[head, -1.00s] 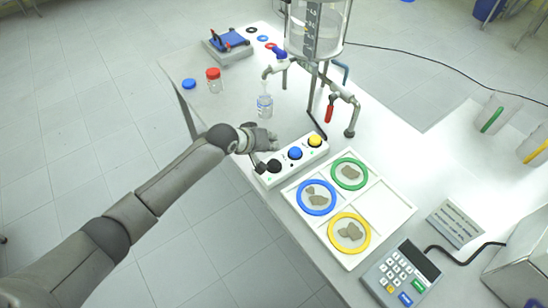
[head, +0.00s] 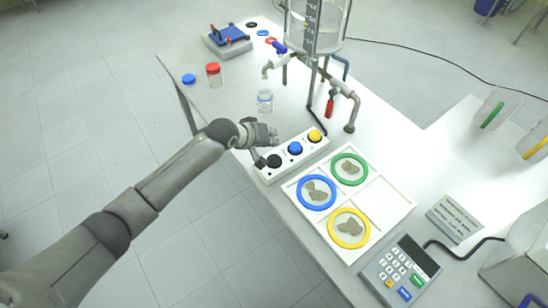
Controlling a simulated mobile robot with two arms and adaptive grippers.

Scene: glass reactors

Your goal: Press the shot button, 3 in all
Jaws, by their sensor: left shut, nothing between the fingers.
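A white button box (head: 307,150) on the bench carries a black button (head: 274,161), a blue button (head: 295,148) and a yellow button (head: 315,136) in a row. I cannot read which one is the shot button. My left gripper (head: 258,160) is shut and empty at the black end of the box, just left of the black button. I cannot tell whether it touches the box. My right gripper is not in view.
A white tray (head: 386,207) with coloured rings lies in front right. A keypad device (head: 400,268) and a red-capped jar (head: 213,76) are also on the bench.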

